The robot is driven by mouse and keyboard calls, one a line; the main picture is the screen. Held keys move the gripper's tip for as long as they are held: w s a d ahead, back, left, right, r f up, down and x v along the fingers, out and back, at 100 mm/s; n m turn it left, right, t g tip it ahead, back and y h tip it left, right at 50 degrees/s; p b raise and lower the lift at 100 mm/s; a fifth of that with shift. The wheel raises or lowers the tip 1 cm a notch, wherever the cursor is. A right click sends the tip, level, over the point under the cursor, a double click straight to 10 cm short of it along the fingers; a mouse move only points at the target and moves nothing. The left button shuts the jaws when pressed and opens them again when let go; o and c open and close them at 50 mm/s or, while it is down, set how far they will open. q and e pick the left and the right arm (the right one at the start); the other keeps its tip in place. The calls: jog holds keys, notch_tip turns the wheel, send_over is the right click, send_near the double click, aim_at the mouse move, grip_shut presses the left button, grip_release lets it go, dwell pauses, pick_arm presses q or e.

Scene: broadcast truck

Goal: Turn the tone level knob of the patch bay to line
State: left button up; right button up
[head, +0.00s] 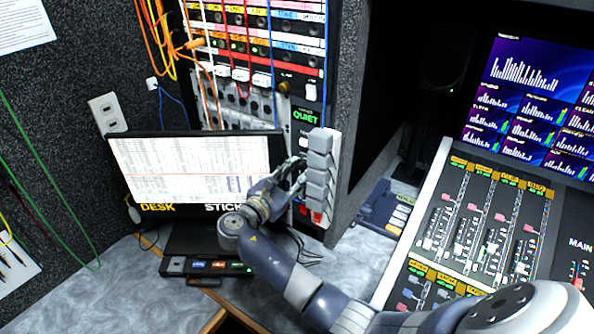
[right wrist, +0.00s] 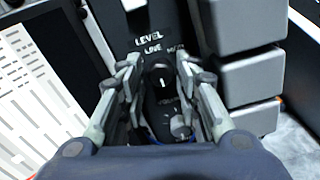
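The patch bay's black panel carries a black knob (right wrist: 160,77) under the white words "LEVEL" and "LINE", in the right wrist view. A short white mark on the knob runs roughly vertically; which setting it points at I cannot tell for sure. My right gripper (right wrist: 160,85) is open, with one finger on each side of this knob and small gaps visible; contact is unclear. In the head view my right gripper (head: 292,174) is at the panel's lower part, and it hides the knob. My left gripper is not in view.
A second, greyish knob (right wrist: 180,127) sits just below, between the fingers. A column of grey blocks (head: 320,170) stands close right of the gripper. A monitor (head: 195,168) is close on the left. Patch cables (head: 205,75) hang above; a mixing console (head: 480,215) lies right.

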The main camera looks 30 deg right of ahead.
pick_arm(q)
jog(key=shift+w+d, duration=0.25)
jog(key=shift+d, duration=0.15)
pick_arm(e)
jog(key=shift+w+d, duration=0.1)
jog(key=shift+d, duration=0.1)
jog(key=shift+c, duration=0.2)
grip_shut()
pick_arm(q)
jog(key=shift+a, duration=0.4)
